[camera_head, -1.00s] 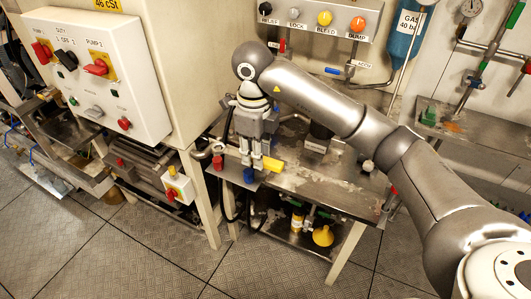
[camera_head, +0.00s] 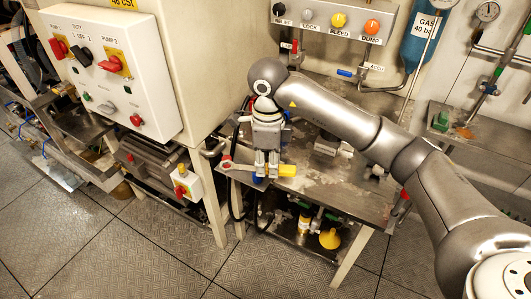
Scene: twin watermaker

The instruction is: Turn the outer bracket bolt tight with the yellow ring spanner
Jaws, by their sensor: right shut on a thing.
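My right gripper (camera_head: 267,170) points down at the left end of the steel bench. It is shut on the yellow ring spanner (camera_head: 287,170), whose yellow part sticks out to the right of the fingers. The spanner's ring end is not clear to see. A narrow grey bracket plate (camera_head: 241,170) juts out at the bench's left edge, with a red piece (camera_head: 226,160) at its outer end and a blue piece (camera_head: 259,180) close under the fingers. I cannot make out the outer bracket bolt, or whether the ring sits on it. My left gripper is not in view.
The steel bench top (camera_head: 345,190) is mostly clear to the right. A yellow funnel (camera_head: 330,239) stands on its lower shelf. A white switch panel (camera_head: 108,70) and a small switch box (camera_head: 184,187) are at left. A valve panel (camera_head: 335,20) is behind.

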